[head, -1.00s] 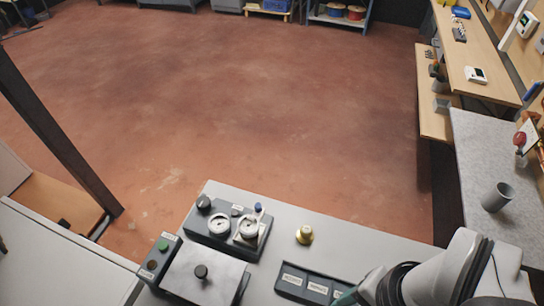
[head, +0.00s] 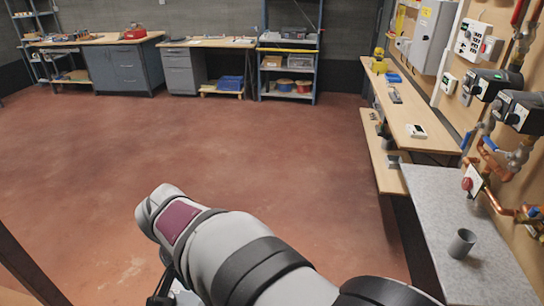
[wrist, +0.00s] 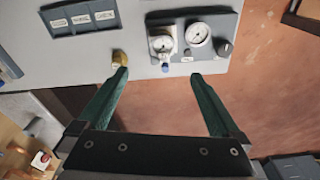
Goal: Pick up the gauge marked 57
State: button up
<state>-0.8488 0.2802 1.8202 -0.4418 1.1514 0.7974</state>
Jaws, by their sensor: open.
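In the head view the gauges are out of sight and my arm crosses the lower middle.
A brass fitting (wrist: 120,59) lies near the left fingertip. A blue-tipped part (wrist: 165,67) sits below the left gauge. A dark labelled tray (wrist: 82,17) is at upper left.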

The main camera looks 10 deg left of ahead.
jog(key=f, duration=0.5)
jog(key=w+f, duration=0.1)
jog(key=f, duration=0.8)
jog(key=shift+w+a+f, duration=0.2)
jog(key=shift+a+f, duration=0.05)
jog(key=shift+f, duration=0.15)
grip_shut()
